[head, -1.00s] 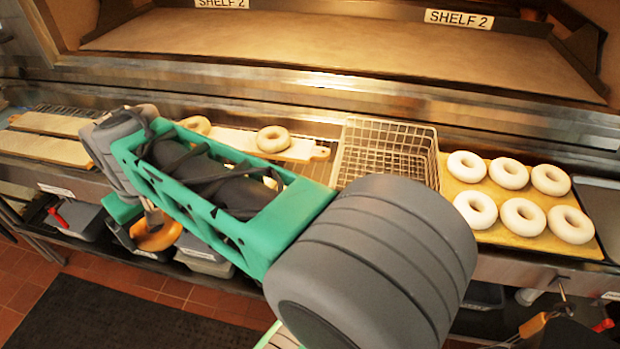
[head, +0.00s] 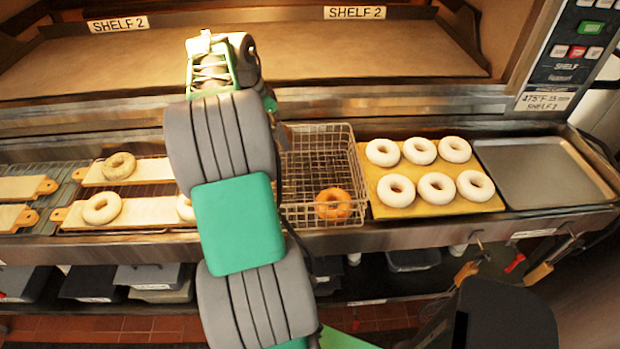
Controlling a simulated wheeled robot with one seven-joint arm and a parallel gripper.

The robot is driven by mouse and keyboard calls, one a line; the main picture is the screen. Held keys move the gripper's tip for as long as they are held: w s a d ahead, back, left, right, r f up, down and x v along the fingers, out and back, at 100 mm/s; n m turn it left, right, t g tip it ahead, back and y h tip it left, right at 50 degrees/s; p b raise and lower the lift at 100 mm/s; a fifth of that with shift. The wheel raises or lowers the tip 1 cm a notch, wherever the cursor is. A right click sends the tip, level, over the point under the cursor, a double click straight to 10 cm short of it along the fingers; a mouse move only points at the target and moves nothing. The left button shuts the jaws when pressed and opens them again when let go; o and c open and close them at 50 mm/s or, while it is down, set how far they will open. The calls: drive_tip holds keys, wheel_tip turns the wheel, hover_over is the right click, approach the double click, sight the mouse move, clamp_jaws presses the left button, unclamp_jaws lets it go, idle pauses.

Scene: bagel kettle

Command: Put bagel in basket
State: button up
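A browned, orange-coloured bagel (head: 333,204) lies inside the wire basket (head: 320,135), at its near right corner. Pale bagels sit on the wooden boards to the left; one is a seeded bagel (head: 119,166), another a plain pale bagel (head: 102,208). A further pale one is partly covered by my arm. Several white bagels (head: 436,188) lie in two rows on the tray right of the basket. My arm rises left of the basket, with its far links over the oven front. My gripper's fingers cannot be made out; they are hidden behind or beyond the arm.
An empty grey metal tray (head: 545,172) lies at the right end of the counter. The oven shelf (head: 330,65) behind is bare. Grey bins (head: 155,276) stand on the rack below. Tool handles hang at the lower right front edge.

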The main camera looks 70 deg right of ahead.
sight(289, 132)
drive_tip(key=s+d+f+m, duration=0.1)
drive_tip(key=s+d+f, duration=0.1)
drive_tip(key=s, duration=0.1)
drive_tip(key=s+d+m, duration=0.1)
drive_tip(key=shift+s+f+m+g+b, duration=0.25)
drive_tip(key=shift+f+m+g+b, duration=0.05)
drive_tip(key=shift+f+b, duration=0.1)
wheel_tip(289, 132, down, 9)
drive_tip(key=shift+f+p, duration=0.2)
drive_tip(key=shift+p, duration=0.2)
drive_tip(key=o, duration=1.2)
drive_tip(key=shift+w, duration=0.1)
drive_tip(key=shift+o, duration=0.2)
